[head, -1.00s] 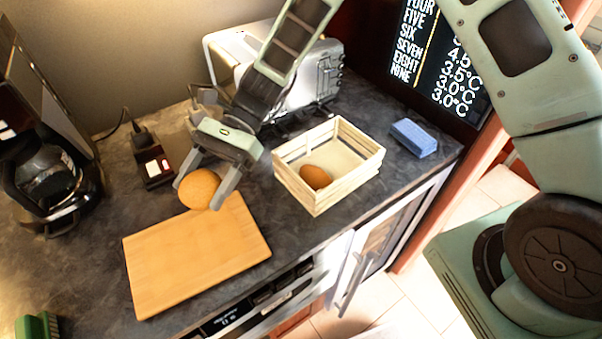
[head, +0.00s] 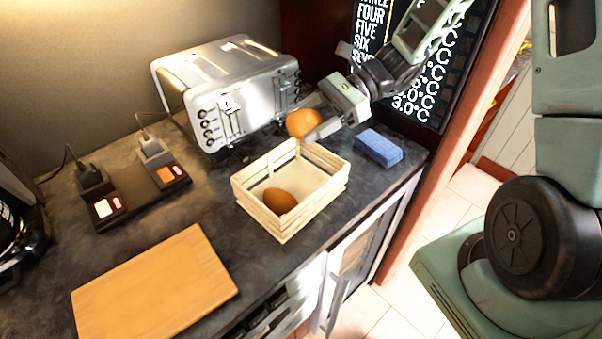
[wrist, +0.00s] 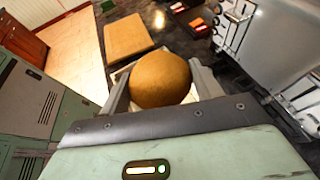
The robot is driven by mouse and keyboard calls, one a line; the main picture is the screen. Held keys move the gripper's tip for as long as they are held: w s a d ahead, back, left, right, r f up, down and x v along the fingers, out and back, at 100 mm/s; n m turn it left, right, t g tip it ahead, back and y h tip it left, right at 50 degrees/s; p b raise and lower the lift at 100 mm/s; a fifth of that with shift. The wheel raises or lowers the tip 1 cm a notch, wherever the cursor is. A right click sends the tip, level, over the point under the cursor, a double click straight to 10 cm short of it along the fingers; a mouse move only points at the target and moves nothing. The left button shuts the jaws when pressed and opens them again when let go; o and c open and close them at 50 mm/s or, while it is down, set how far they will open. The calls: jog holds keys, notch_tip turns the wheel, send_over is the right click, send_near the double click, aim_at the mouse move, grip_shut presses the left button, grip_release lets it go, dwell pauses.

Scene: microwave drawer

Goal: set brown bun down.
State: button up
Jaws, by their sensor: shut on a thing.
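My gripper (head: 311,128) is shut on a round brown bun (head: 303,123), held in the air above the back right part of a wooden crate. The bun also shows between the fingers in the wrist view (wrist: 160,79). The pale slatted crate (head: 312,204) stands on the dark counter with another brown, rounded item (head: 280,200) in it. The crate is mostly hidden behind the bun in the wrist view.
A silver toaster (head: 225,88) stands behind the crate. A blue sponge-like block (head: 379,148) lies to its right. A wooden cutting board (head: 155,287) lies at front left, bare. A power strip (head: 140,188) with plugs is at the left. A coffee maker edges the far left.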

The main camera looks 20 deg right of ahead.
notch_tip(320, 180, down, 8)
jog(key=shift+f+p, duration=0.1)
jog(key=shift+p, duration=0.4)
jog(key=shift+f, duration=0.2)
jog(key=shift+f+b, duration=0.4)
jog(key=shift+f, duration=0.1)
jog(key=o, duration=0.7)
